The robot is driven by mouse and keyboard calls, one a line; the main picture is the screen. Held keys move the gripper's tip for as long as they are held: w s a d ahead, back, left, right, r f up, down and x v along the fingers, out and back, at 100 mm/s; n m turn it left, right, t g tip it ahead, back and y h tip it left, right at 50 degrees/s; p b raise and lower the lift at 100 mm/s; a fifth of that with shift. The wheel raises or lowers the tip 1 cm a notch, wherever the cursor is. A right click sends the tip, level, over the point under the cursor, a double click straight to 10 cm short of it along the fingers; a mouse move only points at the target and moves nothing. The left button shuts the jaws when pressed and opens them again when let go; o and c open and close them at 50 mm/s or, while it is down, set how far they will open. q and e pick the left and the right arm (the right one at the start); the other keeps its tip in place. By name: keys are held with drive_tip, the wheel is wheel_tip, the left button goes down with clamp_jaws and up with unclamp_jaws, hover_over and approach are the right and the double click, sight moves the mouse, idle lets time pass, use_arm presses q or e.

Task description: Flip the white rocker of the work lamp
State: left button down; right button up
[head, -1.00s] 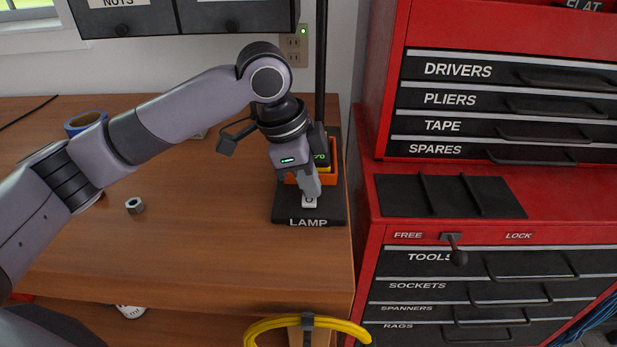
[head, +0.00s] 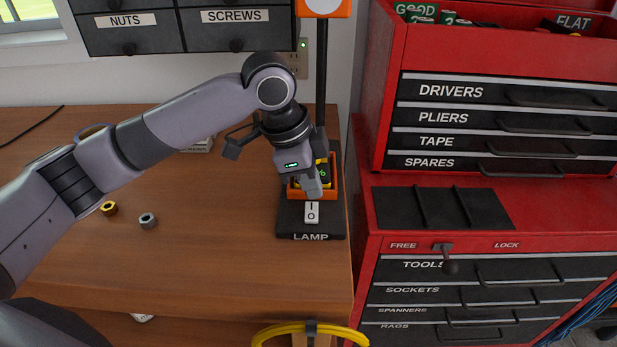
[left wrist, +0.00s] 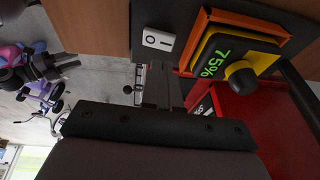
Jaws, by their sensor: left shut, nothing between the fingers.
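The work lamp's black base (head: 292,222), marked LAMP, stands at the bench's right edge. The white rocker (head: 312,212), marked I and O, is on its front part. The rocker also shows in the left wrist view (left wrist: 158,40). My left gripper (head: 313,194) is shut and empty, pointing down just behind the rocker, with a small gap visible. Its shut fingers show in the left wrist view (left wrist: 160,85), apart from the rocker. The lamp's orange head (head: 324,8) is cut off at the top; I cannot tell whether it is lit. My right gripper is out of view.
An orange holder (head: 333,185) with a yellow and black battery sits behind the rocker, close to my gripper. The black lamp post (head: 321,75) rises behind. A red tool chest (head: 366,225) stands to the right. Two nuts, one grey (head: 148,221), lie on the bench's left.

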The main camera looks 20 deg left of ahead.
use_arm(q)
drive_tip(key=v, duration=1)
drive_tip(key=shift+r+b, duration=0.25)
drive_tip(key=shift+b, duration=0.1)
